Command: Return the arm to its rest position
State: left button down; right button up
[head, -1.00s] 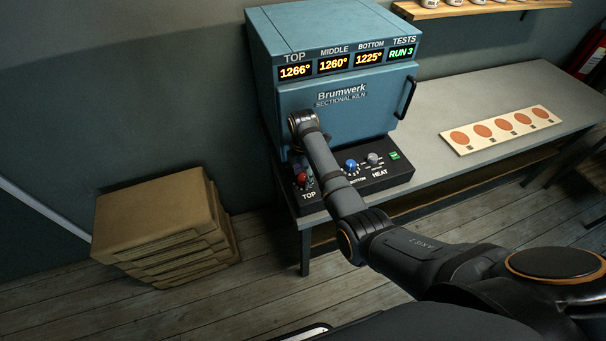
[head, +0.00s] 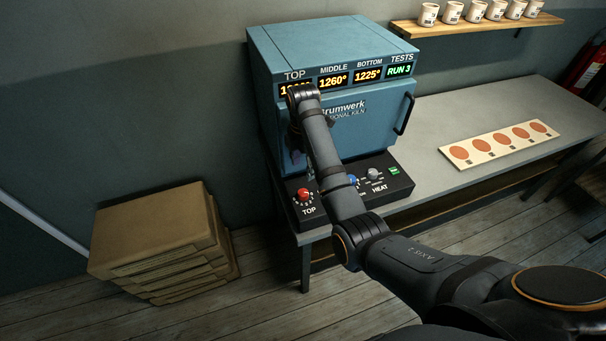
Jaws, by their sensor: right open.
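My right arm (head: 330,180) reaches in from the lower right, and its wrist (head: 303,98) is raised in front of the blue kiln (head: 370,117). The wrist covers part of the TOP display. My right gripper (head: 297,150) hangs below the wrist, dark and mostly hidden by the arm; it is open, with nothing seen in it. It is above the red TOP knob (head: 304,194) and apart from it in the picture. My left gripper is not in view.
The control box has a blue knob (head: 352,181), a grey knob (head: 374,173) and a green button (head: 394,170). A card with orange discs (head: 497,146) lies on the grey table (head: 545,102). White cups (head: 452,13) stand on a shelf. Stacked boards (head: 155,225) stand on the floor at left.

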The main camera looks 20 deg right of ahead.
dwell(0.5)
jog(key=s+d+f+m, duration=0.1)
jog(key=s+f+m, duration=0.1)
jog(key=s+d+f+m, duration=0.1)
jog(key=s+f+m, duration=0.1)
jog(key=s+d+f+m, duration=0.1)
jog(key=s+f, duration=0.1)
jog(key=f, duration=0.1)
jog(key=shift+d+m+t, duration=0.15)
jog(key=shift+m+t, duration=0.25)
jog(key=s+d+m+t+h, duration=0.1)
jog(key=s+d+m+t, duration=0.25)
jog(key=s+m, duration=1.4)
jog(key=s+d+f+n+g+b, duration=0.1)
jog(key=s+f, duration=0.3)
jog(key=f, duration=1.2)
jog(key=s+d+f+n+g+b, duration=0.1)
jog(key=s+d+f+n, duration=0.15)
jog(key=f, duration=1.25)
jog(key=s+f+m+g+b, duration=0.1)
jog(key=s+f, duration=1.4)
jog(key=s, duration=0.3)
jog(key=shift+f, duration=0.3)
